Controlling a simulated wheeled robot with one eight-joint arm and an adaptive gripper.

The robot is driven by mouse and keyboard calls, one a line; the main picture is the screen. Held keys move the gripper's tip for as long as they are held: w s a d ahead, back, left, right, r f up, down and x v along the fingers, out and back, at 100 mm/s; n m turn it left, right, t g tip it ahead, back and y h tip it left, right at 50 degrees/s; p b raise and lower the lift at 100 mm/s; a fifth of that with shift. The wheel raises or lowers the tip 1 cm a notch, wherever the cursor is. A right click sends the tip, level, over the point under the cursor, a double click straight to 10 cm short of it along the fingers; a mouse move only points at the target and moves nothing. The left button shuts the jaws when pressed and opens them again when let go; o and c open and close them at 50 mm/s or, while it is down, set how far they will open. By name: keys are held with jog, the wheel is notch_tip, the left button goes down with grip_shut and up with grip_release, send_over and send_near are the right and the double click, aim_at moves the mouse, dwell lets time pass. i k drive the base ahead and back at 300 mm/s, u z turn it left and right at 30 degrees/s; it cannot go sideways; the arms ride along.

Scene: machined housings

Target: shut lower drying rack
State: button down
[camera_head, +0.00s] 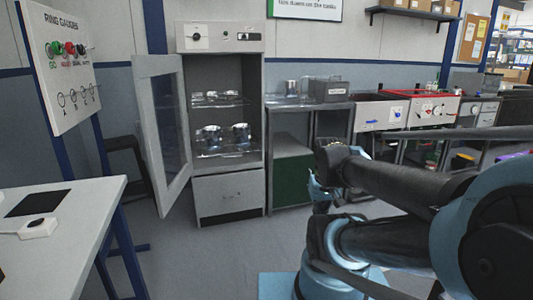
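A grey drying cabinet (226,190) stands at the middle left, its windowed door (164,130) swung open to the left. Inside, the lower drying rack (226,151) holds shiny metal housings (240,133). The lower rack reaches close to the cabinet's front opening; how far it is pulled out is hard to tell. The upper rack (220,103) carries smaller metal parts. My gripper (319,190) is right of the cabinet, apart from the rack, in front of the neighbouring bench. It is small and partly hidden by my arm, so its fingers cannot be made out.
A steel bench (307,104) with a grey bin (331,90) stands right of the cabinet. A white table (80,225) is at front left, under a ring gauge board (70,60). The floor (205,255) before the cabinet is clear.

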aim_at(224, 129)
jog(key=i, duration=1)
